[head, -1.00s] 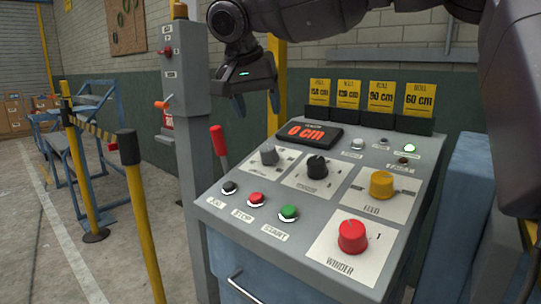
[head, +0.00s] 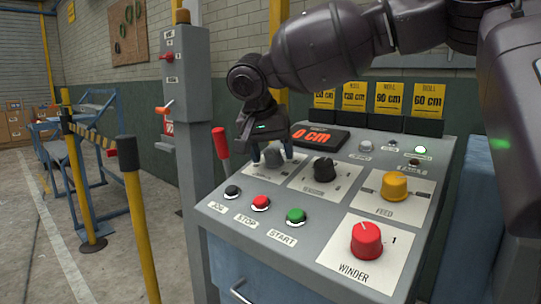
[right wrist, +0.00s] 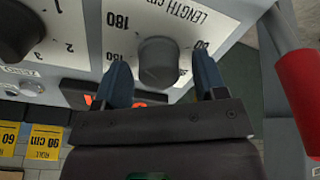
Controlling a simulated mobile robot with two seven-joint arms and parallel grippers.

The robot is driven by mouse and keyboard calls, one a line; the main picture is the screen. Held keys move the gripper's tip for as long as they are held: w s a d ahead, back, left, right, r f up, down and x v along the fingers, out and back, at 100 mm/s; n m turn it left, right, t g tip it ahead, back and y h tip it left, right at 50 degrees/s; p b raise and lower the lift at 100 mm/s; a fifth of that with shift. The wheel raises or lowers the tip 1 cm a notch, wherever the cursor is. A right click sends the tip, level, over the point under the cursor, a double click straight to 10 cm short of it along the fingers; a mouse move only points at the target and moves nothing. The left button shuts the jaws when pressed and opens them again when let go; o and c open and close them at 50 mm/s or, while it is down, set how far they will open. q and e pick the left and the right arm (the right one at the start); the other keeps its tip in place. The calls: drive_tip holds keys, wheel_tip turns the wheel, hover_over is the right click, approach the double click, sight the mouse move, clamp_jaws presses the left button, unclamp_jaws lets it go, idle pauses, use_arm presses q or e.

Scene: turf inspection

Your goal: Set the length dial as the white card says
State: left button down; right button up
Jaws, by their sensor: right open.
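The length dial is a grey knob (head: 274,157) on a white plate at the upper left of the console's sloping panel. In the right wrist view the dial (right wrist: 159,60) stands between my fingers, by the printed words "LENGTH cm" and marks such as 180. My right gripper (head: 271,156) is open, one finger on each side of the dial; contact cannot be made out. It also shows in the right wrist view (right wrist: 160,72). The red display (head: 318,138) reads 0 cm, partly hidden by my gripper. I see no white card with a setting. My left gripper is out of view.
Yellow cards, including one reading 60 cm (head: 429,98), stand behind the panel. Nearby are a black knob (head: 324,169), the yellow feed knob (head: 394,186), the red winder knob (head: 366,240), several push buttons and a red-handled lever (head: 220,143).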

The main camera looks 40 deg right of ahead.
drive_tip(key=shift+d+f, duration=0.1)
drive_tip(key=shift+f, duration=0.05)
drive_tip(key=c, duration=0.9)
drive_tip(key=shift+n, duration=0.3)
